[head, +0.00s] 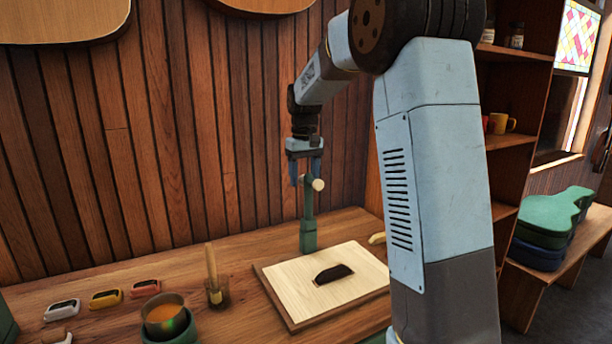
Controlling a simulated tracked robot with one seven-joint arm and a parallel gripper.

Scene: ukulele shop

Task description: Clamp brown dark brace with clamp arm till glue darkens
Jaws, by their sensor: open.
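The dark brown brace (333,273) lies on a pale wooden board (345,300) on the workbench. Behind the board's far left edge stands a green clamp post (308,236). Its upper part rises to a light round wooden knob (318,185), which is the clamp arm's visible end. My gripper (306,178) points down at the top of the clamp, its fingers open on either side of the upper clamp part. I cannot tell whether they touch it. The clamp arm is up, well above the brace. Glue is not clearly visible at the brace.
Several small coloured items, including a yellow one (106,299), lie farther left. Shelves and a green case (552,216) are at right.

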